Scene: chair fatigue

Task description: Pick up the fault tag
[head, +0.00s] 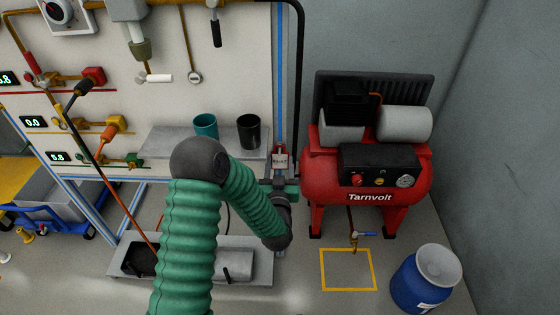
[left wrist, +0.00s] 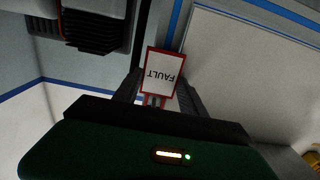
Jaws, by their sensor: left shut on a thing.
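The fault tag (head: 280,159) is a small white card with a red border, near the blue upright post at the right end of the panel. In the left wrist view the tag (left wrist: 162,74) shows large, its word FAULT upside down. My left gripper (head: 279,172) is at the tag, at the end of my green arm. In the left wrist view its two dark fingers (left wrist: 158,99) are closed on the tag's red end. The finger contact is small and partly hidden in the head view. My right gripper is not in view.
A red Tarnvolt compressor (head: 366,180) stands just right of the tag. A teal cup (head: 205,126) and a black cup (head: 249,132) stand on the grey shelf (head: 165,142) to the left. A blue drum (head: 424,280) stands at the lower right. A yellow square marks bare floor.

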